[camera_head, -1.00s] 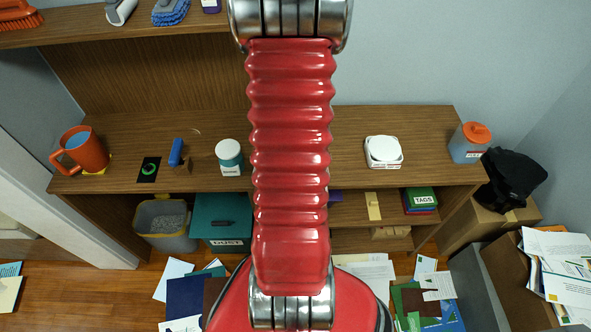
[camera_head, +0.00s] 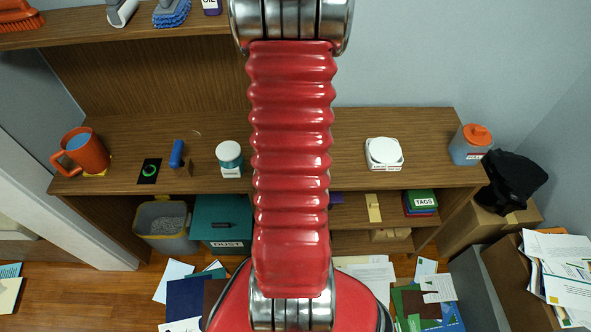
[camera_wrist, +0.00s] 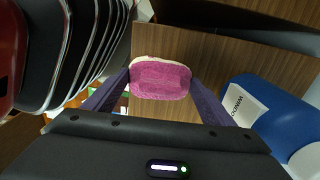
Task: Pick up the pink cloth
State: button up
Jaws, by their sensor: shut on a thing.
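The pink cloth (camera_wrist: 160,79) is a thick, fuzzy pad with a pale edge along its top, seen in the wrist view. My gripper (camera_wrist: 160,84) is shut on it, with one dark finger at each side of the cloth. A wooden surface shows behind the cloth; I cannot tell whether the cloth touches it. In the head view my red arm covers the middle, and neither the gripper nor the cloth shows there.
A blue container (camera_wrist: 285,112) with a white label stands close to the right finger. In the head view, the wooden desk (camera_head: 210,128) bears an orange mug (camera_head: 86,152), a teal-and-white jar (camera_head: 229,155) and a white device (camera_head: 384,152). Papers lie on the floor.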

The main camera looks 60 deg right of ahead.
jog(key=shift+r, duration=0.1)
notch_tip(320, 180, up, 10)
jog(key=shift+f, duration=0.1)
dwell(0.5)
jog(key=shift+s, duration=0.15)
dwell(0.9)
